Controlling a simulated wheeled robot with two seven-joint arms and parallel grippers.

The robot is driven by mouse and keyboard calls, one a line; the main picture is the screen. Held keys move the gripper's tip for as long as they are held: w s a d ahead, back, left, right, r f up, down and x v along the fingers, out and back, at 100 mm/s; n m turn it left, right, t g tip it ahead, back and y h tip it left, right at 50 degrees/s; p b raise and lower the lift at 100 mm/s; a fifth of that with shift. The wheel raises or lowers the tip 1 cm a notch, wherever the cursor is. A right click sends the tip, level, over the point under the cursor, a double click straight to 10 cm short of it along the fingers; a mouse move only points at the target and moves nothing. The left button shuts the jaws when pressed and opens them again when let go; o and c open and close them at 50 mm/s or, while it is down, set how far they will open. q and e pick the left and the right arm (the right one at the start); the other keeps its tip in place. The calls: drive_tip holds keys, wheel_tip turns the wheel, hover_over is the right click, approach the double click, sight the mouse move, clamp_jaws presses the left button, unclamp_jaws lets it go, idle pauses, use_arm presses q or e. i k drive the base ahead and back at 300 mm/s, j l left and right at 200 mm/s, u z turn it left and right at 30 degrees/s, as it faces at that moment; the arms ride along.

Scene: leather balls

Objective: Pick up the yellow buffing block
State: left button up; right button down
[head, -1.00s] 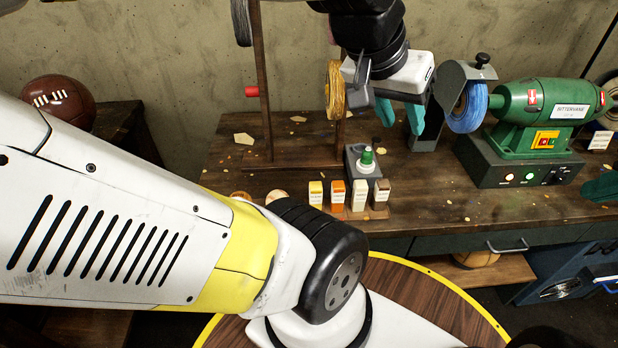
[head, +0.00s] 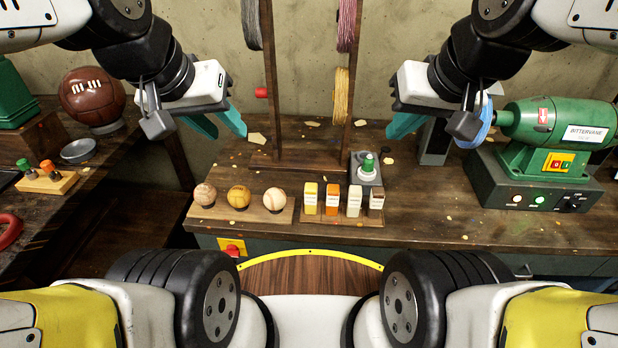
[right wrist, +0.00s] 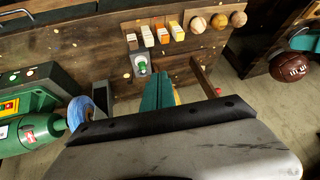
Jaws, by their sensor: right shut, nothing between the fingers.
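The yellow buffing block (head: 310,197) stands upright at the left end of a row of small labelled blocks on a wooden stand (head: 342,222). In the right wrist view, the yellow block (right wrist: 177,32) is at the right end of the row. My right gripper (head: 396,132) is shut and empty, above the bench, up and right of the blocks. Its teal fingers also show in the right wrist view (right wrist: 158,92). My left gripper (head: 222,128) is open and empty, above the bench's left end, up and left of the blocks.
An orange block (head: 332,200), a white block (head: 354,201) and a brown block (head: 376,199) stand beside it. Several balls lie on a stand (head: 245,217) to the left. A green-capped device (head: 366,168) is close behind. A green grinder (head: 550,135) stands right.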

sight(310, 188)
drive_tip(key=k+l+u, duration=0.2)
drive_tip(key=l+u, duration=0.15)
drive_tip(key=u, duration=0.15)
drive_tip(key=k+l+u, duration=0.25)
drive_tip(key=u, duration=0.25)
